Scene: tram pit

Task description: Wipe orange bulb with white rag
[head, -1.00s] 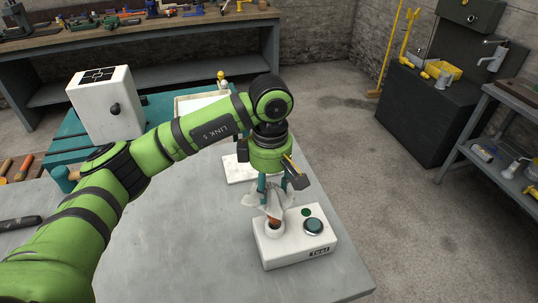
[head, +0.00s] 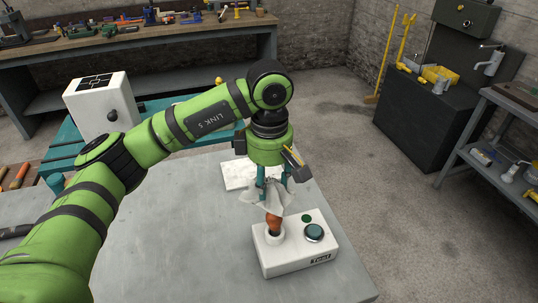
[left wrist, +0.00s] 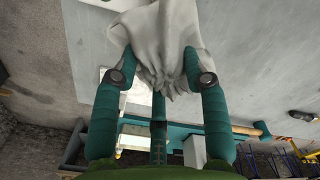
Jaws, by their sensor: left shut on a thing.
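The white rag (head: 262,197) hangs bunched from my left gripper (head: 271,184), which is shut on it. In the left wrist view the rag (left wrist: 155,40) is pinched between the teal fingers of the gripper (left wrist: 160,75). The orange bulb (head: 273,224) stands upright in the socket of a white box (head: 290,256) marked "Test". The rag's lower edge is right at the top of the bulb; I cannot tell whether they touch. The bulb is hidden in the left wrist view. My right gripper is not in view.
A white plate (head: 238,175) lies behind on the grey table (head: 170,240). A white box with a dark knob (head: 100,103) stands at the back left. The table's middle is clear; its right edge is near the test box.

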